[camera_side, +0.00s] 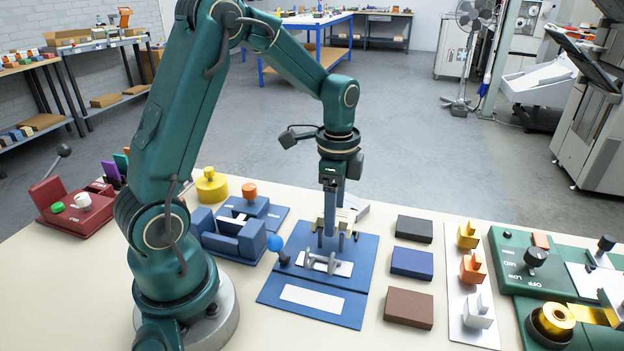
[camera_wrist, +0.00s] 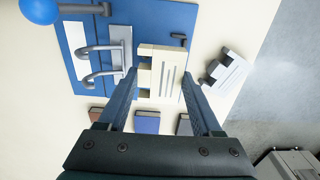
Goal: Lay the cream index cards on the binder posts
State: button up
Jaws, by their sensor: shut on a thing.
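My gripper (camera_side: 332,225) points down over the back part of the blue binder board (camera_side: 350,305). It is shut on the cream index cards (camera_wrist: 160,68), a thick stack with a notched left edge in the wrist view. My fingers (camera_wrist: 158,78) flank the stack there. In the side view the cards (camera_side: 345,215) are partly hidden by a finger. The grey binder posts (camera_wrist: 103,62) are curved and stand on a pale plate, left of the cards and apart from them. They also show in the side view (camera_side: 320,263), in front of my gripper. I cannot tell the cards' height.
A light grey notched block (camera_wrist: 223,72) lies right of the cards in the wrist view. A blue ball knob (camera_side: 275,243) stands at the board's left. Black (camera_side: 413,229), blue (camera_side: 412,263) and brown (camera_side: 408,307) blocks line its right. A blue fixture (camera_side: 235,235) stands further left.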

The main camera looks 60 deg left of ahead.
jog(key=shift+f, duration=1.5)
jog(key=shift+f, duration=0.6)
jog(key=o, duration=1)
jog(key=shift+r, duration=5.5)
